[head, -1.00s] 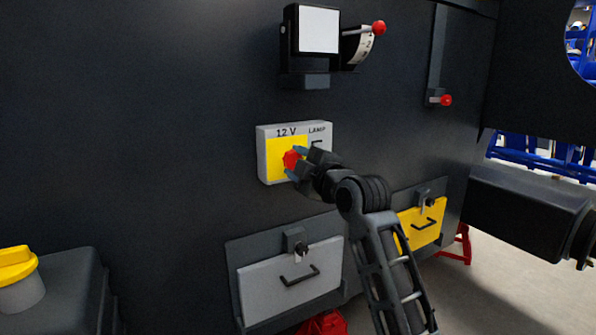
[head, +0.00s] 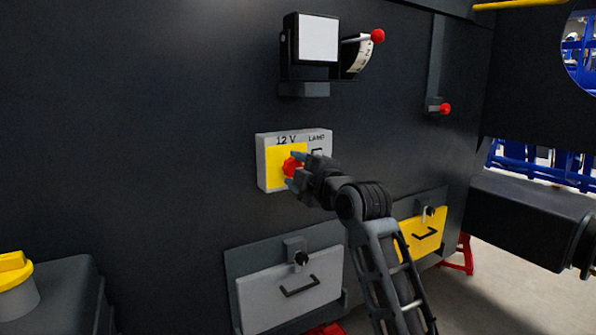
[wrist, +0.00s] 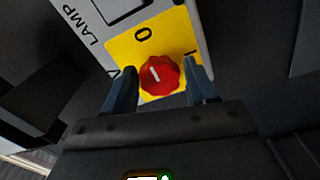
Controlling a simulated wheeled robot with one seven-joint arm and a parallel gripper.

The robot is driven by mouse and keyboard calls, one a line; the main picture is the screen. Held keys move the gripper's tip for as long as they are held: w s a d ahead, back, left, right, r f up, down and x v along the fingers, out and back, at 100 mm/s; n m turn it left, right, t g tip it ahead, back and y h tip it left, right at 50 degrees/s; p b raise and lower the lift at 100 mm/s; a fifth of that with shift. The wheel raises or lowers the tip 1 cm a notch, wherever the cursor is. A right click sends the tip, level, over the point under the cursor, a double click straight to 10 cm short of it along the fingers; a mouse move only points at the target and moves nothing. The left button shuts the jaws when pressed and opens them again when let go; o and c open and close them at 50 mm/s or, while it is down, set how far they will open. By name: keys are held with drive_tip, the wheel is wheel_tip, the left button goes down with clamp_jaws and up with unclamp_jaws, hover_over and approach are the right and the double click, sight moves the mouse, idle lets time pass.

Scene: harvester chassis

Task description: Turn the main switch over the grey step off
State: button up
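The main switch is a red knob (head: 292,166) on a yellow plate (head: 274,177), in a light grey box marked "12 V" and "LAMP" on the dark wall. It sits above the grey step (head: 288,296). In the wrist view the red knob (wrist: 161,76) has a white mark that points roughly towards the "0" on the yellow plate (wrist: 122,52). My gripper (wrist: 160,84) is open, with one finger on each side of the knob. The fingers look apart from it or barely touching; I cannot tell contact for sure.
Above is a white-faced unit (head: 318,36) with a red-ended lever (head: 377,36). Another red-ended handle (head: 444,109) is at the right. A yellow step panel (head: 422,236) is at the lower right. A yellow cap (head: 14,270) is at the lower left.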

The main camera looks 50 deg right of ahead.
drive_tip(key=shift+o, duration=1.4)
drive_tip(key=shift+s, duration=0.1)
drive_tip(key=v, duration=0.7)
drive_tip(key=shift+s, duration=0.35)
drive_tip(key=shift+a, duration=0.1)
drive_tip(key=s+a+f+m+g+y+p, duration=0.1)
drive_tip(key=s+a+f+m+y+p, duration=0.15)
drive_tip(key=s+a+f+m, duration=0.95)
drive_tip(key=s+a+f+p, duration=0.1)
drive_tip(key=s+a, duration=0.3)
drive_tip(key=s, duration=0.4)
drive_tip(key=s+a+g+y+p, duration=0.1)
drive_tip(key=s+a, duration=0.2)
drive_tip(key=s, duration=0.6)
drive_tip(key=s+a+f+y+p, duration=0.1)
drive_tip(key=s+a, duration=0.3)
drive_tip(key=s, duration=0.5)
drive_tip(key=shift+s+a+f+g+p, duration=0.2)
drive_tip(key=shift+a+f+g+p, duration=0.15)
drive_tip(key=shift+p, duration=0.1)
